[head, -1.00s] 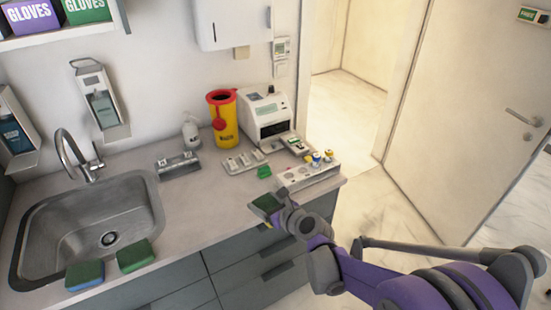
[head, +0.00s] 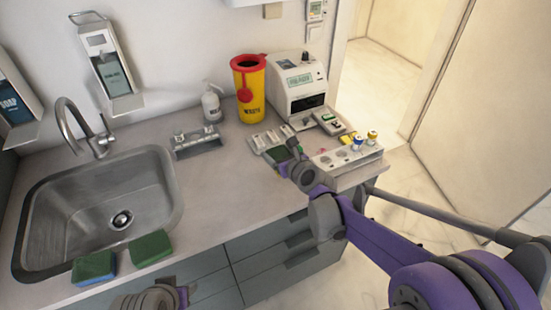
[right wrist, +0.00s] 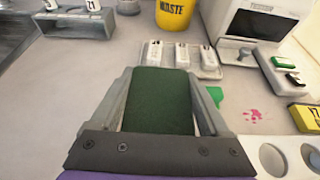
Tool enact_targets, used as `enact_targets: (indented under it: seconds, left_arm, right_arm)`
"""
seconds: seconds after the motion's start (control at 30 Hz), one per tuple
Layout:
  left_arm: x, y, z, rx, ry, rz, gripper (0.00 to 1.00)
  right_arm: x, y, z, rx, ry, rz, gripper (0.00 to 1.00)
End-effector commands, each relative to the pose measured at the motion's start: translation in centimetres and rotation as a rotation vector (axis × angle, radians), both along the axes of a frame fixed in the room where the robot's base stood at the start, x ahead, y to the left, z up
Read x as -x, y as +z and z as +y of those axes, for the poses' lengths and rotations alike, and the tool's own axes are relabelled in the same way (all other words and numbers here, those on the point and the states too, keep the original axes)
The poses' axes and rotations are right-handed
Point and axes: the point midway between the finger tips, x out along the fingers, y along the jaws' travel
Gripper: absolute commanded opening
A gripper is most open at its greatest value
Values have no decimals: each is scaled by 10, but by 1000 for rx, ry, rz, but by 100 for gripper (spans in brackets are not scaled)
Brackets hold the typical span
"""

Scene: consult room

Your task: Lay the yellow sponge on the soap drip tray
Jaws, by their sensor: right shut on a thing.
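My right gripper (head: 285,153) is shut on a sponge, low over the right part of the counter. In the right wrist view the fingers (right wrist: 165,85) clasp its sides, and its dark green face (right wrist: 158,100) is up. Its body colour is hidden, so I cannot tell if it is yellow. The soap dispenser (head: 14,98) hangs on the wall at the far left, its drip tray (head: 22,137) jutting out below. A blue sponge with a green top (head: 94,268) and another green-topped sponge (head: 151,248) lie by the sink's front edge. My left gripper's fingers are out of view.
The sink (head: 170,215) and tap (head: 75,125) lie between my right gripper and the soap dispenser. A second wall dispenser (head: 112,70), a pump bottle (head: 211,104), a metal holder (head: 196,145) and a yellow waste bin (head: 250,95) line the back. The counter's middle is clear.

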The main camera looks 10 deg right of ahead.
Motion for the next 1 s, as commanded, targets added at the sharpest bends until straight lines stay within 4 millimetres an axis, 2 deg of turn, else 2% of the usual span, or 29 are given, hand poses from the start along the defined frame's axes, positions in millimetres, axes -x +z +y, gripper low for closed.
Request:
enact_targets:
  seconds: [0.33,0.77,0.8,0.9,1.0]
  left_arm:
    - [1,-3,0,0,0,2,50]
    - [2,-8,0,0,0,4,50]
    - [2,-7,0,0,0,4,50]
    - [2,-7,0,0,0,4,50]
    - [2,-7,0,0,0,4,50]
  right_arm:
    - [0,-43,0,0,0,0,29]
    - [0,-50,0,-1,0,1,29]
    - [0,-49,0,-1,0,0,83]
    - [0,-48,0,-1,0,0,100]
    - [0,-48,0,0,0,0,100]
